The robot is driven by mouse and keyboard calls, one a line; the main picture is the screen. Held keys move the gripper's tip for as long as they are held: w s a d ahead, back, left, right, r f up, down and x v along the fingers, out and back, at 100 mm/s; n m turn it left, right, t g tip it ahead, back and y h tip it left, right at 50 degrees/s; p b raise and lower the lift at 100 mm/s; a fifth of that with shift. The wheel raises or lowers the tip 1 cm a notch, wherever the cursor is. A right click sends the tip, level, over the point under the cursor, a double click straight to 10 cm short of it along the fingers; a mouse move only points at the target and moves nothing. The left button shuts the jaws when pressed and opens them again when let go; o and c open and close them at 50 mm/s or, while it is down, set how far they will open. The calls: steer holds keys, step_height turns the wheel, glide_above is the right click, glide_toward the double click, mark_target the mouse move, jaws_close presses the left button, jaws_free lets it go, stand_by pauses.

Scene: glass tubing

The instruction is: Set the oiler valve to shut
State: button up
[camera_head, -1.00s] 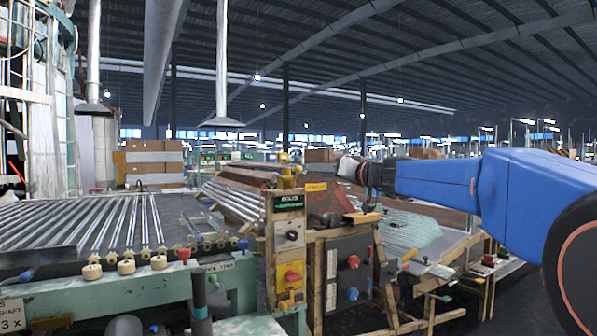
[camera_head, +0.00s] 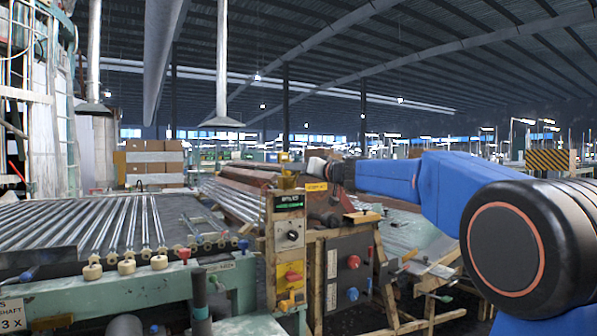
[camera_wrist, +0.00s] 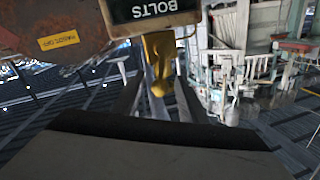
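In the wrist view the yellow part (camera_wrist: 157,62) points toward me beside the upside-down "BOLTS" sign (camera_wrist: 152,10). My gripper (camera_head: 316,167) is just right of the fitting in the head view. In the wrist view my gripper (camera_wrist: 158,88) has its two grey fingers apart, with the yellow part between them in the picture. Contact and lever setting cannot be told.
The control post also carries a dial (camera_head: 292,236) and red and yellow handles (camera_head: 292,277). A dark box with red and blue knobs (camera_head: 350,270) stands to its right. A roller table with glass tubes (camera_head: 110,225) fills the left. A brown rusty part (camera_wrist: 55,25) is close in the wrist view.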

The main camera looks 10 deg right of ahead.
jaws_close()
steer(key=shift+d+f, duration=0.1)
steer(key=shift+w+d+f+m+t+h, duration=0.2)
steer(key=shift+d+f+m+t, duration=0.4)
steer(key=shift+m, duration=1.7)
steer(key=shift+w+d+f+m+t+h, duration=0.15)
steer(key=shift+d+f+m+t, duration=0.4)
steer(key=shift+m, duration=1.75)
steer(key=shift+w+d+f+m+t+h, duration=0.3)
steer(key=shift+f+m, duration=0.55)
steer(key=shift+m, duration=1.45)
steer(key=shift+s+d, duration=0.1)
